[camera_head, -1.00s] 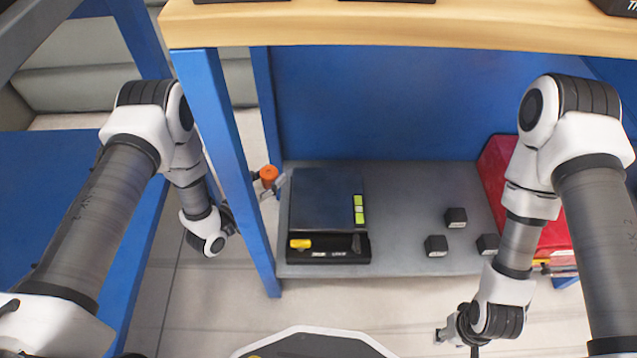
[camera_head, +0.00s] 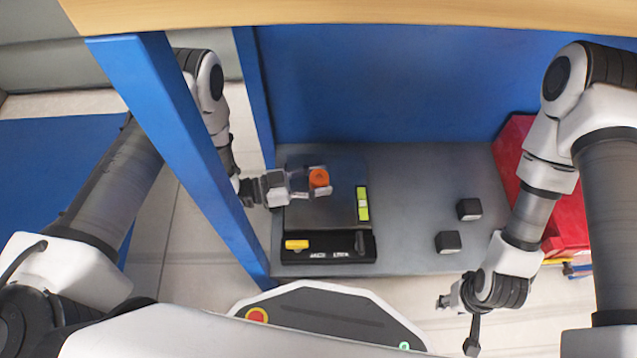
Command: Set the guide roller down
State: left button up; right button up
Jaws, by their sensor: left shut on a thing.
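The guide roller appears to be the orange round piece (camera_head: 319,177). My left gripper (camera_head: 308,184) is shut on it, reaching in from the left behind the blue post. The roller is over the dark flat plate of a black device (camera_head: 310,212) on the grey lower shelf. I cannot tell whether it touches the plate. The gripper's fingers partly hide the roller's lower part. My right gripper (camera_head: 446,302) hangs at the lower right, in front of the shelf and apart from everything; its fingers are too small to read.
A blue post (camera_head: 185,150) stands before my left arm. The device carries a yellow-green bar (camera_head: 363,203) and a yellow piece (camera_head: 296,244). Dark cubes (camera_head: 469,209) (camera_head: 448,242) sit to the right, then a red box (camera_head: 515,150). The wooden top (camera_head: 350,15) overhangs the shelf.

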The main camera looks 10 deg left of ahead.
pick_arm(q)
jog(key=o, duration=0.9)
jog(key=shift+f, duration=0.2)
jog(key=o, duration=0.4)
jog(key=shift+r, duration=0.3)
jog(key=p+v, duration=0.4)
jog(key=v, duration=0.8)
jog(key=shift+p, duration=0.3)
